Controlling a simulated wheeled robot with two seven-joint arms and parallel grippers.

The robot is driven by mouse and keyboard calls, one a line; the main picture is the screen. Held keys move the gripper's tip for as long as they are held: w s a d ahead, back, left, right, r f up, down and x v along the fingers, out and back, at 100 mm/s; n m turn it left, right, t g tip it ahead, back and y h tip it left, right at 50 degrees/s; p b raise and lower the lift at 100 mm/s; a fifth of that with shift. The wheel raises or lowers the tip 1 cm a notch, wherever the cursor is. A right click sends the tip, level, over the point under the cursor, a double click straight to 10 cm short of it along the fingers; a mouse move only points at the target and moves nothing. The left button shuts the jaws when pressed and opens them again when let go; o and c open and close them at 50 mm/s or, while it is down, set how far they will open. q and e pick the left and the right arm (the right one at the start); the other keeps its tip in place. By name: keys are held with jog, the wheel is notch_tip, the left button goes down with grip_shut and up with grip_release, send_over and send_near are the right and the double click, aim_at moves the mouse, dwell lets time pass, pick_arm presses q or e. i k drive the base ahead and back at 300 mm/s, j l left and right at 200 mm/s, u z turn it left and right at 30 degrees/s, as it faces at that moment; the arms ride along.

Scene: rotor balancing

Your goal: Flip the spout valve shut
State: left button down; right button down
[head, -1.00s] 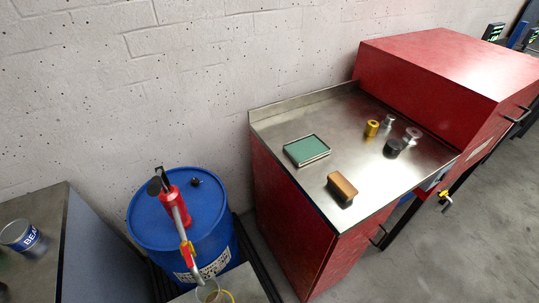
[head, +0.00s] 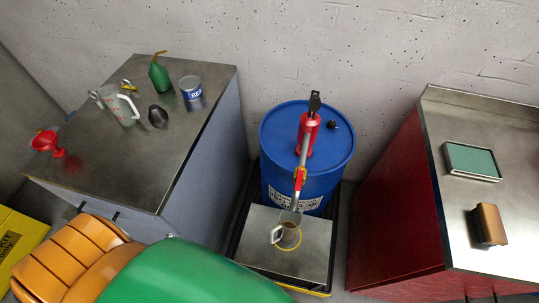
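A red hand pump (head: 309,135) stands upright on the blue drum (head: 275,130). Its grey spout tube slants down toward the front. The spout valve (head: 299,179), with red and yellow parts, sits near the lower end of the spout. Its handle is too small to tell whether it is open or shut. Below the spout end, a clear jug (head: 289,238) with a light handle stands on a metal platform (head: 305,261), with a yellow ring around its base. It seems to hold a little brownish content. Neither of my grippers is in view.
The left bench (head: 110,175) holds a measuring jug (head: 119,104), a green oil can (head: 159,76), a labelled can (head: 190,88) and a red funnel (head: 46,143). The right red cabinet (head: 395,215) carries a green-topped tray (head: 471,160) and a brown block (head: 489,224).

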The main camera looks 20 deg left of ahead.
aim_at(301, 170)
jog(key=u, duration=0.35)
jog(key=k+l, duration=0.2)
jog(key=l, duration=0.2)
jog(key=k+l, duration=0.25)
jog(key=k+l+u, duration=0.1)
jog(key=k+l, duration=0.15)
jog(key=l, duration=0.25)
